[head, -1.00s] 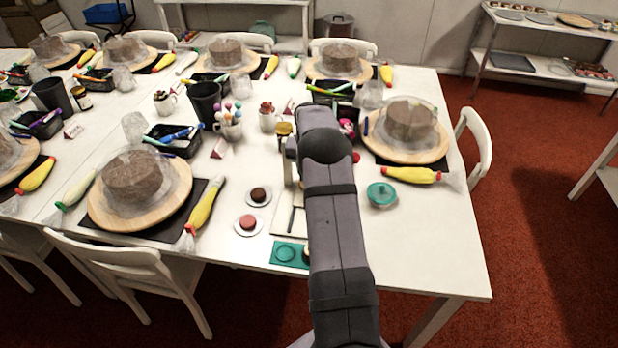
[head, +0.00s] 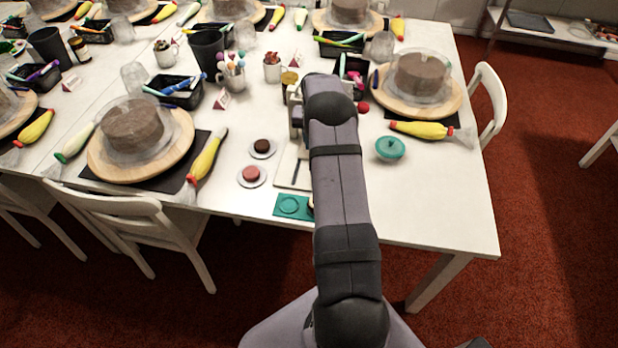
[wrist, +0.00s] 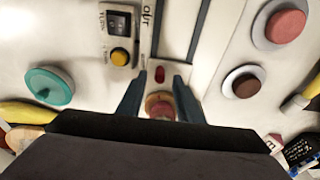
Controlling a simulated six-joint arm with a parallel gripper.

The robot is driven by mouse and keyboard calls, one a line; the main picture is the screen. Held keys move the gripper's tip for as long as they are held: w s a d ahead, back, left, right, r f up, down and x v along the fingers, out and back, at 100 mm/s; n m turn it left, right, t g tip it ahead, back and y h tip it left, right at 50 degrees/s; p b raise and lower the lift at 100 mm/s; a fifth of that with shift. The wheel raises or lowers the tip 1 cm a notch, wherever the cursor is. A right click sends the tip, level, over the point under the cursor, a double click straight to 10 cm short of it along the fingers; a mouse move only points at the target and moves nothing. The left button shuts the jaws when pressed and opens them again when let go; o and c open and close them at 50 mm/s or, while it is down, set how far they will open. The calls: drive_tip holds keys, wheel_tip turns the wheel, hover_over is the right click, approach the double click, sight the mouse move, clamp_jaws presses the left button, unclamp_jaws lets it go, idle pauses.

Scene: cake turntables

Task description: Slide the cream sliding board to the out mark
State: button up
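The cream sliding board (wrist: 176,30) appears as a pale strip between two dark lines in the wrist view; its exact edges are hard to tell. The "OUT" lettering (wrist: 148,18) is beside the strip, at its upper left. My gripper (wrist: 160,78) points down over the lower end of the strip, its two dark fingers apart. A red oval (wrist: 160,74) shows between the fingertips, and a round red-and-yellow piece (wrist: 160,106) lies further in between them. I cannot tell whether either finger touches anything. In the head view my arm hides most of this spot.
A dark switch box with a yellow button (wrist: 120,57) sits close beside the fingers. A teal lid (head: 390,149), two small plates with a brown (head: 262,147) and a pink disc (head: 251,174), and a teal mat (head: 293,207) surround the area. A cake turntable (head: 455,100) stands at the right.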

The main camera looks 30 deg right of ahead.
drive_tip(key=shift+f, duration=0.75)
drive_tip(key=shift+r, duration=0.15)
clamp_jaws()
drive_tip(key=shift+s+a+r+p, duration=0.2)
drive_tip(key=shift+s+a+p, duration=0.1)
drive_tip(key=shift+s+a, duration=0.25)
drive_tip(key=shift+s+a+p, duration=0.65)
drive_tip(key=shift+s+a, duration=0.65)
drive_tip(key=shift+a, duration=0.15)
drive_tip(key=shift+s+a+p, duration=0.55)
drive_tip(key=shift+s+a, duration=1.45)
drive_tip(key=shift+s+a+f, duration=0.1)
drive_tip(key=shift+s, duration=0.05)
drive_tip(key=shift+s+a+f, duration=0.1)
drive_tip(key=shift+s, duration=0.05)
